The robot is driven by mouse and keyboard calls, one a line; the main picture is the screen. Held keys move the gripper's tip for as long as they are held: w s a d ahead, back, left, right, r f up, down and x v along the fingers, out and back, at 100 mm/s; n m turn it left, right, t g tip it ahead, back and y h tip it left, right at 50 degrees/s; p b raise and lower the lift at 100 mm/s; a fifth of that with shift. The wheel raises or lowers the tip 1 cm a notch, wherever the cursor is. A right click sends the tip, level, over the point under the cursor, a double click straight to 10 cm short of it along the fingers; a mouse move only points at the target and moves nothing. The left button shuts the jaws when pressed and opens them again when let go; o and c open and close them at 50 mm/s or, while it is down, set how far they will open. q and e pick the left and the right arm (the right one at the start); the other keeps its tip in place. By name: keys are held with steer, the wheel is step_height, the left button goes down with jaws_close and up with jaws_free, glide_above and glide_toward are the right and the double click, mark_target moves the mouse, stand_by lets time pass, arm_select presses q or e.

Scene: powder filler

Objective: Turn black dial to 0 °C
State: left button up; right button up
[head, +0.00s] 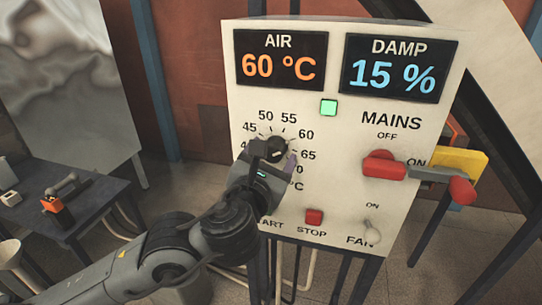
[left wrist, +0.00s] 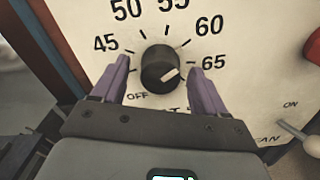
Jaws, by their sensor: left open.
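The black dial (head: 278,147) sits on the white control panel (head: 330,180), ringed by printed temperature numbers, several of them hidden behind my gripper. In the left wrist view the black dial (left wrist: 158,66) has a white mark pointing right, roughly toward 65. An OFF label is at its lower left. My left gripper (head: 274,157) is open in front of the panel. Its two purple fingers, seen in the left wrist view (left wrist: 158,66), stand on either side of the dial, with a visible gap on each side. My right gripper is not in view.
The AIR display (head: 280,60) reads 60 °C and the DAMP display (head: 399,68) 15 %. A green light (head: 328,108) is lit. The red MAINS handle (head: 384,165), red STOP button (head: 314,216) and FAN switch (head: 372,232) are right of my gripper. A dark table (head: 90,205) stands left.

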arm_select(q)
steer(key=c, duration=1.1)
steer(key=shift+o, duration=0.2)
